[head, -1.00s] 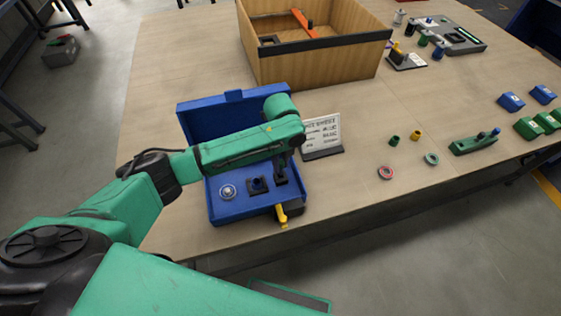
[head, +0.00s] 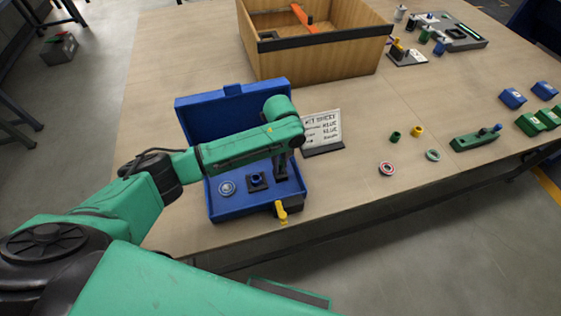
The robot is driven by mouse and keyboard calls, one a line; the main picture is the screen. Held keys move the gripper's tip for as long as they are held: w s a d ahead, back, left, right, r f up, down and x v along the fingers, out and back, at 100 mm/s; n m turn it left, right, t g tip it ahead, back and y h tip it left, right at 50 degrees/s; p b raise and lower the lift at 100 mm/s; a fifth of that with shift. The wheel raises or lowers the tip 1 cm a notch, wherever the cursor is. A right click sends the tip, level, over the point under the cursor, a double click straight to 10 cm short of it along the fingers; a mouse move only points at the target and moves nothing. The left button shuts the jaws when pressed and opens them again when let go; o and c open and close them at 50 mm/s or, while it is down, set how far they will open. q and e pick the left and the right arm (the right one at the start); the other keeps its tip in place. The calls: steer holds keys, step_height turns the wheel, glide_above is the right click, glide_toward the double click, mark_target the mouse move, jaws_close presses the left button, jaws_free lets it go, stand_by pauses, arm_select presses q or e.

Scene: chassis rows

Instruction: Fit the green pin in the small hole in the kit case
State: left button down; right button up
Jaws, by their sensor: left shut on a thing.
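The open blue kit case (head: 222,211) stands near the table's front edge, its lid (head: 207,112) raised at the back. In it are a silver round part (head: 227,188) at the left and a dark square seat with a blue round piece (head: 257,180) in the middle. My left gripper (head: 281,175) points down into the right side of the case. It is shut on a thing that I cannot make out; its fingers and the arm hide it. I cannot pick out the green pin or the small hole. My right gripper is not in view.
A yellow latch (head: 281,211) sits on the case front. A sign (head: 322,129) stands right of the case, and a wooden box (head: 320,62) behind it. Small rings (head: 387,168) and a green block with blue pegs (head: 475,140) lie right.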

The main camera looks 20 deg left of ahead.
arm_select(q)
steer(key=shift+f+b, duration=0.35)
steer(key=shift+f, duration=0.5)
steer(key=c, duration=0.6)
jaws_free()
step_height(320, 180, up, 14)
steer(key=b, duration=0.1)
steer(key=shift+r, duration=0.25)
